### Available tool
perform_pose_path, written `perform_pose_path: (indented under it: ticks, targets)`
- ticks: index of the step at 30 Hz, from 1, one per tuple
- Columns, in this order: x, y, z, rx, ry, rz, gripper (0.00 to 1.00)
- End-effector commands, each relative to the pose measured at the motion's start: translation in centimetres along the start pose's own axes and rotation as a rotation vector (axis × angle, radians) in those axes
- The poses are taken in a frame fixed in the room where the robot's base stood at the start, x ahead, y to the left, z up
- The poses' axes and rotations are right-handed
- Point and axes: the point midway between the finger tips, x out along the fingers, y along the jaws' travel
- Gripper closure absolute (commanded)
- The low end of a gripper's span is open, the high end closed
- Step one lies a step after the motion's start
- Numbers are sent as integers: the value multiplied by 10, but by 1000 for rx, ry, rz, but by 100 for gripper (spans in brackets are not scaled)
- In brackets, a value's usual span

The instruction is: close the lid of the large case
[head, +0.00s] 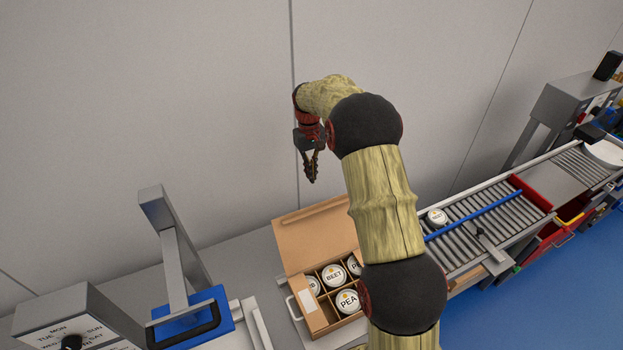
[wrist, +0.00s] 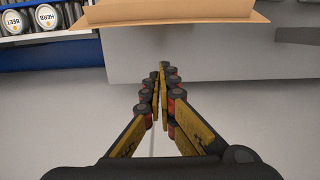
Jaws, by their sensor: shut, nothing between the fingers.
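The large case (head: 318,318) is a brown cardboard box on the grey bench. Its lid (head: 310,235) stands open, raised along the back edge toward the wall. Round white-topped tins marked BEET (head: 333,275) and PEA (head: 347,301) sit in its divided compartments. My arm hides the right part of the case. My gripper (head: 312,179) is shut and empty, pointing down, above the raised lid and apart from it. In the wrist view, my gripper's fingers (wrist: 160,70) meet at the tips, and a brown cardboard panel (wrist: 175,12) crosses the top; I cannot tell which part it is.
A roller conveyor (head: 480,220) with a blue bar and a tin lies at the right. A grey frame with a blue plate (head: 195,318) stands left of the case. The plain wall (head: 150,90) is behind. Tins in a rack show top left in the wrist view (wrist: 47,16).

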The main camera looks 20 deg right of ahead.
Motion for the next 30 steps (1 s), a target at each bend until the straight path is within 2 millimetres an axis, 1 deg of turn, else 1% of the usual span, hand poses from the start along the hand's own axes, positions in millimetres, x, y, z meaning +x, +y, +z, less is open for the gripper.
perform_pose_path:
  ticks: [1, 3, 13, 14, 15, 21, 25, 30]
  targets:
    - [10, -1, 2, 0, -6, -1, 100]
    - [23, -1, 2, 0, -6, -1, 100]
    - [85, -1, 2, 1, -4, -1, 100]
    - [77, 0, 7, 1, 2, 0, 100]
    - [75, 0, 14, 1, 1, 0, 100]
    - [70, 0, 33, 2, 0, 0, 100]
    - [69, 0, 38, 1, 0, 0, 100]
    - [69, 0, 39, 1, 0, 0, 100]
